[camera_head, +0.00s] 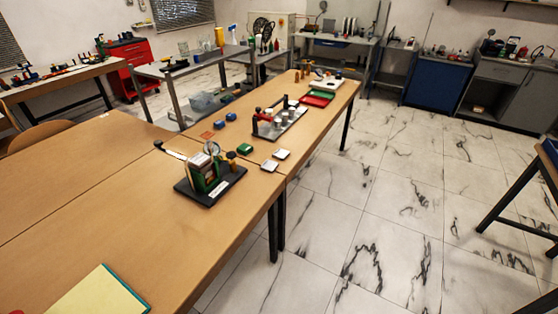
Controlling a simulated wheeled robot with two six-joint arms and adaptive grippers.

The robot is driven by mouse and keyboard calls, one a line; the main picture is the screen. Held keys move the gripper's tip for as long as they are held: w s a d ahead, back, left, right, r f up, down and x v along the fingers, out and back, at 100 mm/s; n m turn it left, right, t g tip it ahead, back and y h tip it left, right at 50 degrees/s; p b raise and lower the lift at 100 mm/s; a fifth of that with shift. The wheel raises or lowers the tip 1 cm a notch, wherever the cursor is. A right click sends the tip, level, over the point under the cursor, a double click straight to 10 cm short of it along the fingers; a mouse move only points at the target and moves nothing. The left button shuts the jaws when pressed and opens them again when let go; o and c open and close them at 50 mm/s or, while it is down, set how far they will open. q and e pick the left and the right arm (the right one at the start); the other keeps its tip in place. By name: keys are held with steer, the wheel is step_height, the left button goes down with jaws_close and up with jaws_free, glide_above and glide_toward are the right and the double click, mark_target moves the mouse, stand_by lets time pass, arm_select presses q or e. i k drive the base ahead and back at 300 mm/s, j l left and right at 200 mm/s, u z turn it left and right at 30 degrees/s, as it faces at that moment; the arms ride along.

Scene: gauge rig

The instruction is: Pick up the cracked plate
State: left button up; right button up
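Two small pale square plates lie at the right edge of the long wooden table (225,262). One pale plate (282,154) is slightly farther off, and the other pale plate (269,165) is nearer, just beside it. Both are too small here to tell whether either one is cracked. Neither of my grippers shows in the head view, and nothing is seen touching the plates.
A gauge rig on a black base (210,190) stands left of the plates. A green block (245,149) and a metal rack of parts (281,125) sit beyond them. A yellow pad (95,296) lies near.

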mark_target(200, 159)
steer(key=i+l, duration=0.45)
steer(key=i, duration=0.15)
steer(key=i+l+u, duration=0.1)
steer(key=i+l, duration=0.35)
steer(key=i, duration=0.15)
steer(key=u, duration=1.85)
